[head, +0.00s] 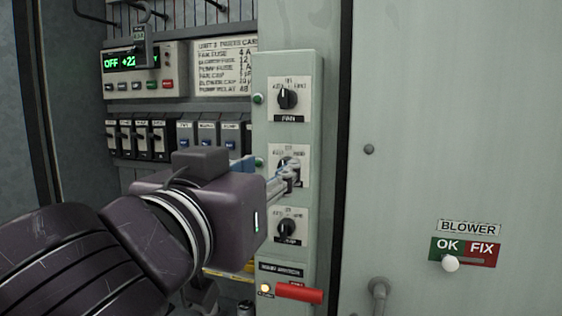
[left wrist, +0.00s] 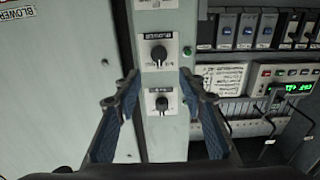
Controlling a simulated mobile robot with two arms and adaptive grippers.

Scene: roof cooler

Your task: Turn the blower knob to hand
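The blower knob (head: 283,162) is the middle of three black rotary knobs on the grey-green switch panel (head: 314,133). In the head view my left gripper (head: 290,175) is in front of it and covers much of the knob and its label. In the left wrist view the knob (left wrist: 158,54) shows just beyond and between the fingertips of my left gripper (left wrist: 159,75). The fingers are spread wide with nothing between them; I cannot tell that either touches the knob. The knob's pointer setting is not clear. My right gripper is not in view.
The fan knob (head: 287,96) is above and another knob (head: 287,229) below. A red handle (head: 299,293) sticks out at the panel's bottom. Breakers (head: 141,138) and a controller (head: 140,72) are left. The door at right has a BLOWER OK/FIX slider (head: 451,264).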

